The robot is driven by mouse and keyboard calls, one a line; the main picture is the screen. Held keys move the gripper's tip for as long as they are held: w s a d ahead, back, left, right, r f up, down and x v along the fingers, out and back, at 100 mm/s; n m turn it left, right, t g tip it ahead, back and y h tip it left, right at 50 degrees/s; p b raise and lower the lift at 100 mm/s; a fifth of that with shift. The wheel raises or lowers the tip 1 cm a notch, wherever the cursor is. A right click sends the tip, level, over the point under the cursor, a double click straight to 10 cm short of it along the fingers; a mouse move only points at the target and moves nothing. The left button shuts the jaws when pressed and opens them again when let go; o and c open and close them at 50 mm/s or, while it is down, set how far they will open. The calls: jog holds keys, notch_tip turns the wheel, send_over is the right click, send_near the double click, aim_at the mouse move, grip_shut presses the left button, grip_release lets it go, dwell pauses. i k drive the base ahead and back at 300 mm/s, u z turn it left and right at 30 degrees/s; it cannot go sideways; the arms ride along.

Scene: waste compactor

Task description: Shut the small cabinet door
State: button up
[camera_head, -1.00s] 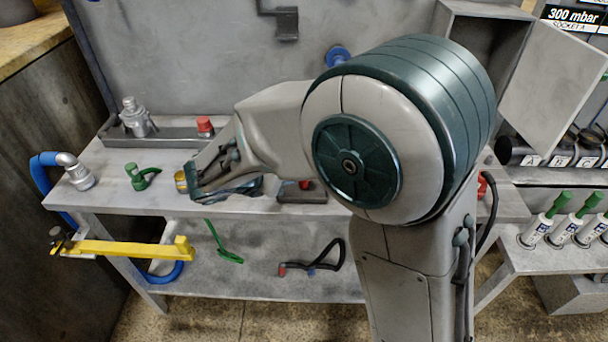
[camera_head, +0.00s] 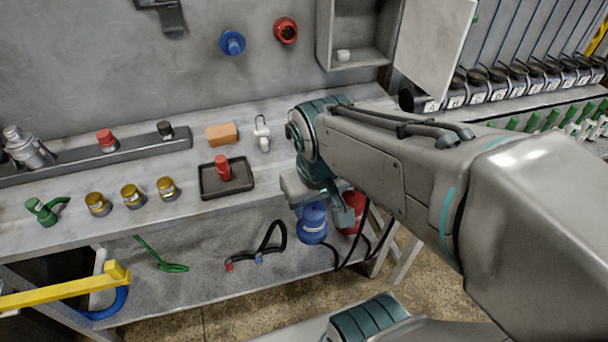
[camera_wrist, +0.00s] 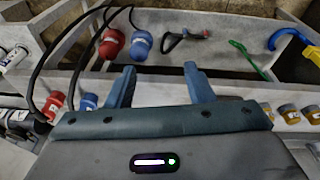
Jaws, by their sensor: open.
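The small grey cabinet (camera_head: 357,35) is on the back wall at the top of the head view. A small white item (camera_head: 343,56) stands inside it. Its flat grey door (camera_head: 430,40) hangs wide open to the right. My gripper (camera_head: 335,212) is at the front edge of the bench, below and left of the cabinet, pointing down and apart from the door. In the wrist view my gripper (camera_wrist: 160,85) has its two fingers spread with nothing between them. The cabinet and door are not in the wrist view.
The bench holds a black tray with a red item (camera_head: 226,177), an orange block (camera_head: 221,134), a white fitting (camera_head: 262,134) and several brass fittings (camera_head: 133,195). Blue (camera_head: 313,222) and red plugs with black cables are near my gripper. Labelled black holders (camera_head: 500,85) line the right.

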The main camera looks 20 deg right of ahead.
aim_at(432, 35)
jog(key=u, duration=3.2)
jog(key=k, duration=2.45)
jog(key=z, duration=2.2)
